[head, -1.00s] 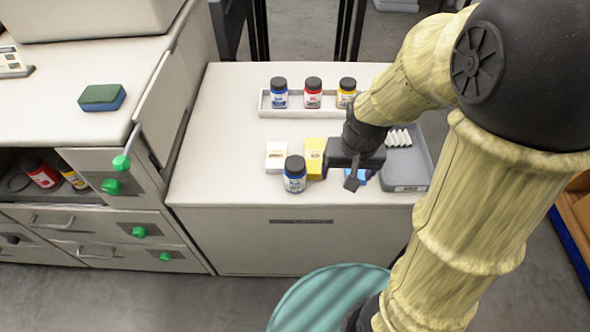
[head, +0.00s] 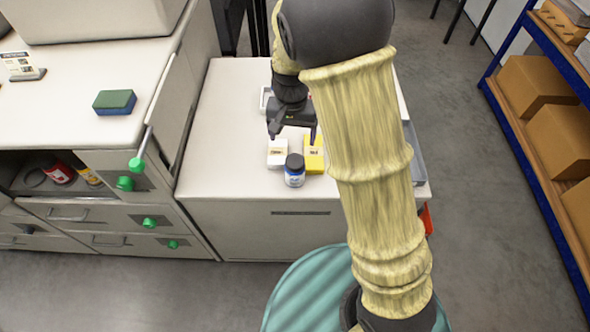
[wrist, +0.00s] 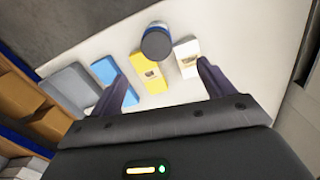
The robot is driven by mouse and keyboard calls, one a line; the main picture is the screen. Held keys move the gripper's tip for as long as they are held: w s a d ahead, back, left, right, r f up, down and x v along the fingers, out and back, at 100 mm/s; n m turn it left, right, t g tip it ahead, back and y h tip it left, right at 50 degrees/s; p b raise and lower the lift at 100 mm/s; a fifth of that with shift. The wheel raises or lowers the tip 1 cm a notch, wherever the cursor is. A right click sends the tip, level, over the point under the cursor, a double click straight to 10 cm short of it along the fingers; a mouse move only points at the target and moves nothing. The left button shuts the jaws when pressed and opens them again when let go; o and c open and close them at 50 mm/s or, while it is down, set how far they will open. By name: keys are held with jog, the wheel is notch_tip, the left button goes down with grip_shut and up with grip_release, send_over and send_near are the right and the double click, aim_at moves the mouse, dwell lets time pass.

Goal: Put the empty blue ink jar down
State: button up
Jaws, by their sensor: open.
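A jar with a dark lid and a blue label (head: 294,172) stands upright on the white worktop (head: 225,150), near its front edge. I cannot tell whether it is empty. My gripper (head: 291,132) is open with nothing between its fingers, above the worktop and behind the jar in the head view. In the wrist view, the jar (wrist: 156,42) shows from above, beyond the spread fingertips (wrist: 165,82) and apart from them. A white box (head: 277,153) and a yellow box (head: 314,157) lie close behind the jar.
The white rack (head: 265,98) and grey tray (head: 416,160) are mostly hidden by my arm. A blue item (wrist: 108,75) lies beside the yellow box. Left are a counter with a sponge (head: 115,102) and green-knobbed drawers. The worktop's left part is clear.

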aim_at(293, 159)
notch_tip(293, 159, down, 11)
jog(key=shift+d+r+p, duration=0.1)
jog(key=shift+p, duration=0.3)
jog(key=shift+s+d+f+p, duration=0.15)
jog(key=shift+f+p, duration=0.15)
jog(key=shift+f, duration=1)
jog(key=shift+s+d+f+p, duration=0.1)
jog(key=shift+f+p, duration=0.15)
jog(key=shift+f, duration=1.05)
jog(key=c, duration=1.2)
jog(key=shift+r, duration=0.1)
